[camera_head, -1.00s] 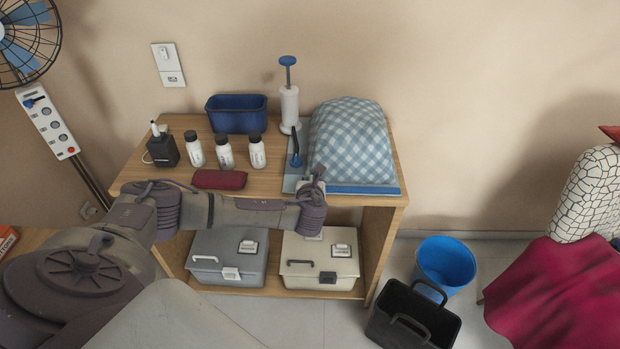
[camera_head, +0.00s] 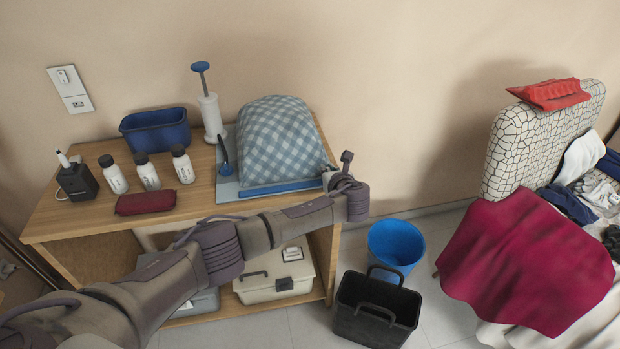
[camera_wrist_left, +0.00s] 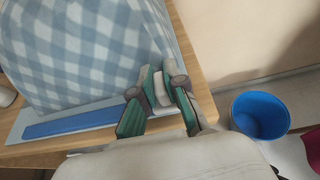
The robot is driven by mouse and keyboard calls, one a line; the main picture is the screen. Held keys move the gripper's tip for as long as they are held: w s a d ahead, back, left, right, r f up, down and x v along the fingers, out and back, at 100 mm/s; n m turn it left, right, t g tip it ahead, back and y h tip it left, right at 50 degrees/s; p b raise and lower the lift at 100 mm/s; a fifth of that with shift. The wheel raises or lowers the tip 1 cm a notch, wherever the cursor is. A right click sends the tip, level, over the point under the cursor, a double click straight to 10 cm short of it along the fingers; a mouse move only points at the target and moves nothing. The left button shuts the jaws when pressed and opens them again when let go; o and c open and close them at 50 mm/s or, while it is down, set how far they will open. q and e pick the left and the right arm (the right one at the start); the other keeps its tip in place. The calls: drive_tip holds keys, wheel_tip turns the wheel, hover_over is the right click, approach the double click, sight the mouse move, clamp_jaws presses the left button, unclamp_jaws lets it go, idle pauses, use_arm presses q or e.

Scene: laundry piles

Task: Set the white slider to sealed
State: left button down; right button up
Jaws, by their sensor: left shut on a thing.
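The blue-and-white checked bag (camera_head: 278,138) lies on the wooden shelf top, with a blue bar (camera_head: 285,186) along its front edge. In the left wrist view the bag (camera_wrist_left: 80,50) and the blue bar (camera_wrist_left: 70,122) are close up. My left gripper (camera_wrist_left: 161,92) has its green fingers shut on the small white slider (camera_wrist_left: 161,86) at the right end of the bar. In the head view the left gripper (camera_head: 332,178) is at the bag's front right corner, its fingers mostly hidden by the wrist. No sealed marking can be read. My right gripper is not in view.
A pump (camera_head: 211,115), several white bottles (camera_head: 147,171), a dark red pouch (camera_head: 146,202) and a blue bin (camera_head: 155,133) stand left of the bag. A blue bucket (camera_head: 396,250) and a black basket (camera_head: 374,312) stand on the floor at right.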

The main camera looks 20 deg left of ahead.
use_arm(q)
drive_tip(key=shift+w+d+r, duration=0.1)
drive_tip(key=shift+w+d, duration=0.05)
drive_tip(key=shift+d, duration=0.2)
drive_tip(key=c, duration=1.2)
unclamp_jaws()
drive_tip(key=shift+w+d, duration=0.15)
drive_tip(key=v, duration=1.2)
